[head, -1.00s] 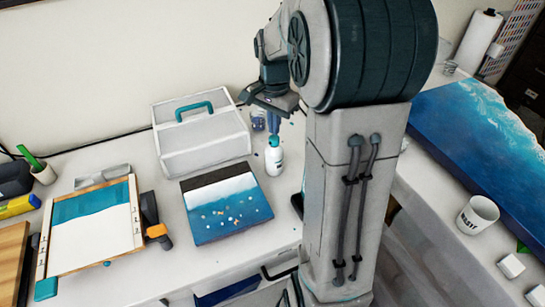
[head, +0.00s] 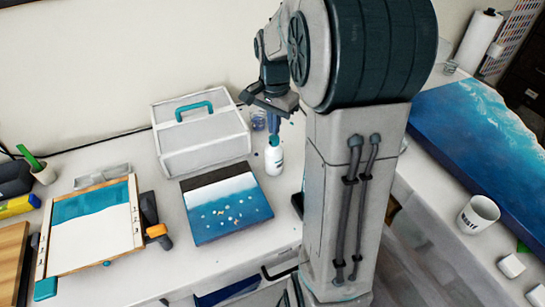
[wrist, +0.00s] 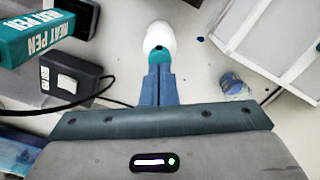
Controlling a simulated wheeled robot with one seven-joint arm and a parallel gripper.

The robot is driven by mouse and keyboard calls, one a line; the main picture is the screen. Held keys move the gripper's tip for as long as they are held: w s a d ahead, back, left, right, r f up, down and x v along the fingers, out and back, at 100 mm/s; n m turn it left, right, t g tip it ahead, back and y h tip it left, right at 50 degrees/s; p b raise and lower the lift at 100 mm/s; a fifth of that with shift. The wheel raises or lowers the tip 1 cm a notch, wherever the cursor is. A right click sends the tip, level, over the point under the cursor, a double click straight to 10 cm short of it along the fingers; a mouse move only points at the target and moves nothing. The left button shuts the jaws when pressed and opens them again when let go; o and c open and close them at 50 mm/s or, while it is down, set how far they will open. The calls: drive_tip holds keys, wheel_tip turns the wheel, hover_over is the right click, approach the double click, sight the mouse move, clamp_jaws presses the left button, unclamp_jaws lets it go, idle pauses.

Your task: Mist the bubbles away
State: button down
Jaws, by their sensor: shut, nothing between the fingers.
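A small white bottle (head: 274,161) with a teal top stands upright on the white table. In the wrist view the bottle (wrist: 160,38) is just beyond my fingertips. My gripper (head: 274,141) points down over its top, and its blue fingers (wrist: 158,70) are closed together. They overlap the teal top in the picture; I cannot tell whether they touch it. A square panel (head: 234,229) with dark, white and blue bands lies left of and in front of the bottle. Several pale bubble spots (head: 222,212) cluster on its blue part.
A white case (head: 203,130) with a teal handle stands behind the panel. A small jar (head: 259,121) is behind the bottle. The wrist view shows a teal heat pen box (wrist: 48,38) and a dark switch box (wrist: 70,80). A framed board (head: 92,240) lies at left.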

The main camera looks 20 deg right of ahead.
drive_tip(key=shift+f, duration=0.2)
drive_tip(key=shift+f+b, duration=0.75)
drive_tip(key=shift+f, duration=0.15)
drive_tip(key=shift+r, duration=0.2)
drive_tip(key=shift+r+p, duration=0.85)
drive_tip(key=shift+r, duration=0.05)
drive_tip(key=shift+f, duration=0.25)
